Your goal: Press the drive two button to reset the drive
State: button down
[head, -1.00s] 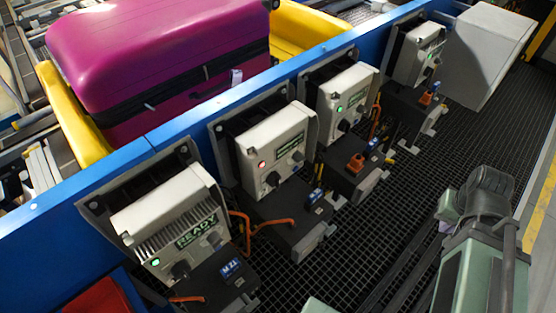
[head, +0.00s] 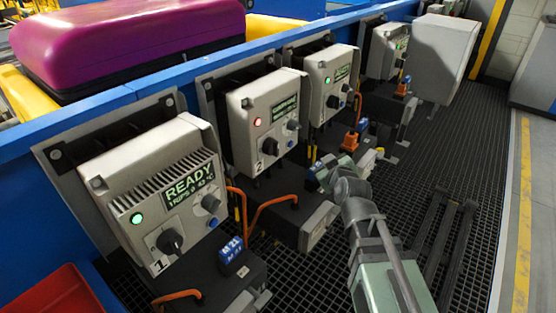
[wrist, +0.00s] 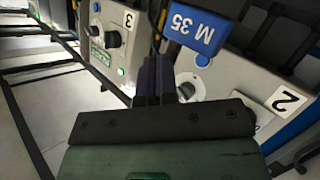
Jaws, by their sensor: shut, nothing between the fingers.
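The drive two box (head: 240,110) is a pale unit marked 2, with a red lit lamp (head: 257,121), a small green display, a black knob (head: 269,146) and a small button (head: 293,126) on its front. In the wrist view the drive two box (wrist: 235,75) is on the right, beside my dark fingers. My gripper (wrist: 153,75) is shut and empty. In the head view my gripper (head: 323,172) is to the right of and below the drive two button, apart from it. A blue M 35 tag (wrist: 193,28) shows just beyond the fingertips.
The drive one box (head: 155,190) shows READY and a green lamp at left. The drive three box (head: 330,80) stands behind drive two, with another drive beyond. Orange cables (head: 265,210) and dark motors sit below the boxes. Open grating floor (head: 440,150) lies to the right.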

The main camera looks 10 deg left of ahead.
aim_at(291, 144)
jog(key=shift+w+d+r, duration=0.1)
jog(key=w+a, duration=0.4)
jog(key=a, duration=0.3)
jog(key=shift+a, duration=0.35)
jog(key=shift+w, duration=0.15)
dwell(1.8)
jog(key=shift+w+a, duration=0.15)
jog(key=shift+a, duration=0.25)
jog(key=shift+w+a, duration=0.2)
jog(key=shift+a, duration=0.15)
dwell(0.5)
jog(key=shift+d, duration=0.1)
jog(key=shift+s+d, duration=0.4)
jog(key=shift+d, duration=0.25)
